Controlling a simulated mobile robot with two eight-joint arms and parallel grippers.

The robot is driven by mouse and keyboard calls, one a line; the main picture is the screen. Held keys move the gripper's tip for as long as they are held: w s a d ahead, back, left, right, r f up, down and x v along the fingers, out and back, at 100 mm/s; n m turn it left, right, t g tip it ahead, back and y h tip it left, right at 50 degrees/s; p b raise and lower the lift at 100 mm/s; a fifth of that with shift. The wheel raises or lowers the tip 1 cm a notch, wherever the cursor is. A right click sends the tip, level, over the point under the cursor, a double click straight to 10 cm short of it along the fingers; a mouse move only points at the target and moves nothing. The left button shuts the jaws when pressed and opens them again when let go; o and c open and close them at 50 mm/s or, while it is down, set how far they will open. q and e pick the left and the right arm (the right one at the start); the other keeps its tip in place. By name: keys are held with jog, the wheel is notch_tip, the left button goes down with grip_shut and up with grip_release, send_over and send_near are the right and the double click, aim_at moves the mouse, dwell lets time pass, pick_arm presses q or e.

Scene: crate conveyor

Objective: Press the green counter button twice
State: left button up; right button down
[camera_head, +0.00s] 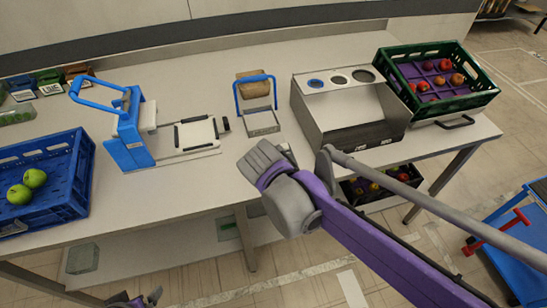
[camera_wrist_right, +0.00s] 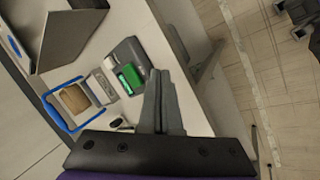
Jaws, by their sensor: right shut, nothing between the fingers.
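The green counter button (camera_wrist_right: 131,77) sits on a dark grey housing (camera_wrist_right: 127,53) on the table, in the right wrist view. In the head view the button is hidden behind my right gripper (camera_head: 262,160). In the right wrist view, the right gripper's fingers (camera_wrist_right: 164,90) are shut together and empty. Their tips appear just beside the button's right side in that picture. I cannot tell how far above it they are, or whether they touch it.
A blue-handled stand (camera_head: 262,122) with a brown packet is close behind. A metal box (camera_head: 340,110) stands right of it, then a green crate (camera_head: 425,103). A blue press (camera_head: 130,135) and blue crate (camera_head: 70,160) are left. The table's front edge is near.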

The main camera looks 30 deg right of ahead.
pick_arm(q)
jog(key=shift+w+r+p, duration=0.25)
jog(key=shift+r+p, duration=0.05)
jog(key=shift+r, duration=0.35)
pick_arm(e)
jog(key=w+d+r+n+h, duration=0.3)
jog(key=w+r+n, duration=0.3)
jog(key=w, duration=0.5)
jog(key=shift+d+g+h, duration=0.2)
jog(key=shift+g+h, duration=0.1)
jog(key=shift+h, duration=0.4)
jog(key=shift+s, duration=0.1)
jog(key=shift+f, duration=0.15)
notch_tip(320, 180, down, 8)
jog(key=b, duration=0.4)
jog(key=shift+r+b, duration=0.2)
jog(key=shift+b, duration=0.1)
pick_arm(q)
notch_tip(320, 180, down, 7)
jog(key=s, duration=0.2)
jog(key=shift+r+b, duration=0.15)
jog(key=shift+b, duration=0.15)
pick_arm(e)
jog(key=shift+f, duration=0.55)
jog(key=shift+f, duration=0.1)
pick_arm(q)
jog(key=shift+f, duration=0.25)
pick_arm(e)
jog(key=shift+f, duration=0.3)
